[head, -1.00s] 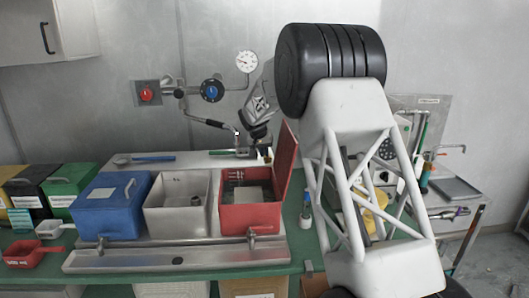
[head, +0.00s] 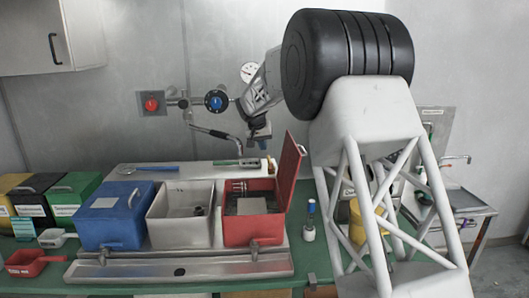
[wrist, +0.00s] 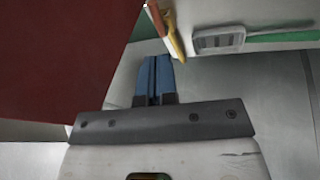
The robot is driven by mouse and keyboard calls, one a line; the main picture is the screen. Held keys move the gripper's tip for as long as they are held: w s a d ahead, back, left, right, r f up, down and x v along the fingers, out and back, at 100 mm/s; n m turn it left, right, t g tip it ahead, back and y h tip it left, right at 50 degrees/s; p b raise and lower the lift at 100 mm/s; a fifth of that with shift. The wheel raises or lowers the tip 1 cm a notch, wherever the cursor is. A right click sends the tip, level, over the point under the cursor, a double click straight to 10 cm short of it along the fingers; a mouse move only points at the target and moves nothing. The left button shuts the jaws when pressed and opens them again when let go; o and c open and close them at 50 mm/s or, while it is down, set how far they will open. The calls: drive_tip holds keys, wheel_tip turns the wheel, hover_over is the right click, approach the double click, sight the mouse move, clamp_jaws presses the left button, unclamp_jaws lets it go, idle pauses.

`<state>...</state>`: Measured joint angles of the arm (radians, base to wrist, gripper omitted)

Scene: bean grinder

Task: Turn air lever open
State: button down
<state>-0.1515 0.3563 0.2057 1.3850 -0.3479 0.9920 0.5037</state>
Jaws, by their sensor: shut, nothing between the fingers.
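On the back wall, a pipe assembly carries a red round knob (head: 151,104) and a blue round knob (head: 215,100). A bent pipe with a dark sleeve (head: 212,132) hangs below them. I cannot tell which part is the air lever. My gripper (head: 260,136) is right of and below the blue knob, above the back ledge, apart from both knobs. Its two blue fingers (wrist: 154,78) are shut together and empty in the wrist view. No knob or pipe shows in the wrist view.
A pressure gauge (head: 249,71) is partly hidden by my arm. The open red box's lid (head: 291,172) stands up below my gripper and fills the left of the wrist view (wrist: 60,50). A grey-headed, green-handled brush (wrist: 218,40) lies on the ledge. Blue (head: 112,215) and white (head: 180,218) bins stand left.

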drive_tip(key=shift+r, duration=0.25)
drive_tip(key=a+r, duration=0.1)
drive_tip(key=r, duration=0.1)
drive_tip(key=a+r, duration=0.1)
drive_tip(key=shift+a+r, duration=0.15)
drive_tip(key=shift+r, duration=0.25)
drive_tip(key=shift+f, duration=0.1)
approach(271, 167)
drive_tip(key=w+f, duration=0.2)
drive_tip(key=f, duration=0.1)
drive_tip(key=w+f, duration=0.1)
drive_tip(key=f, duration=0.1)
drive_tip(key=shift+d+f, duration=0.7)
drive_tip(key=shift+f, duration=0.05)
drive_tip(key=shift+s, duration=0.1)
